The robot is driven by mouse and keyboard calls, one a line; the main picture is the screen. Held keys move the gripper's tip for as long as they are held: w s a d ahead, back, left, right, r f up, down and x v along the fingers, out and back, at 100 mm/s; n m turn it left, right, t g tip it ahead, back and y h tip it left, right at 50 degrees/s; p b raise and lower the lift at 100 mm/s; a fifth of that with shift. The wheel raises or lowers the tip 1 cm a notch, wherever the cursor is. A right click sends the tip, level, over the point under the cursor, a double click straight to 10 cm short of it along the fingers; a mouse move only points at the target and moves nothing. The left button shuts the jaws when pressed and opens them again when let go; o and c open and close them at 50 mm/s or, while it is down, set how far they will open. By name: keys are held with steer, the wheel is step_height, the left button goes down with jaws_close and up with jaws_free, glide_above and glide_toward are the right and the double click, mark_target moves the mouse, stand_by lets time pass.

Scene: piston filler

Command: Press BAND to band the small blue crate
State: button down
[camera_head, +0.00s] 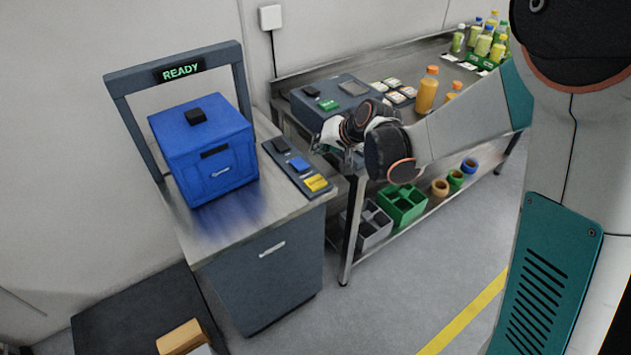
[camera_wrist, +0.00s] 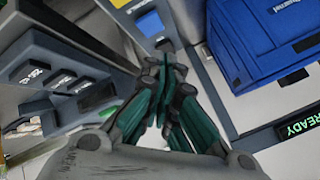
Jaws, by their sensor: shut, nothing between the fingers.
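The blue crate (camera_head: 205,150) stands on the steel top of the banding station, under the dark arch with a lit READY sign (camera_head: 180,70). It has a lid with a small black block on top. In the wrist view the crate (camera_wrist: 262,35) is at upper right. A sloped button panel (camera_head: 284,160) beside it bears a dark button (camera_head: 281,144), a blue button (camera_head: 299,164) and a yellow button (camera_head: 316,183); I cannot read their labels. My gripper (camera_head: 330,142) is shut and empty, to the right of the panel. In the wrist view its fingertips (camera_wrist: 163,66) are near the blue button (camera_wrist: 149,23), apparently apart from it.
A grey device (camera_head: 335,98) with a green-lit display stands on the steel bench at right, close behind my gripper. Orange bottles (camera_head: 428,89) and cards stand beyond it. Green and grey bins (camera_head: 402,203) sit on the lower shelf. Floor is clear in front.

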mark_target(318, 180)
steer(key=shift+f+b, duration=3.1)
steer(key=shift+f, duration=1.3)
steer(key=shift+f+b, duration=0.35)
steer(key=shift+f+b, duration=0.45)
steer(key=shift+f, duration=0.05)
steer(key=shift+r, duration=0.1)
steer(key=shift+r+p, duration=0.65)
steer(key=shift+r, duration=0.2)
steer(key=shift+r+p, duration=1.7)
steer(key=shift+r, duration=0.8)
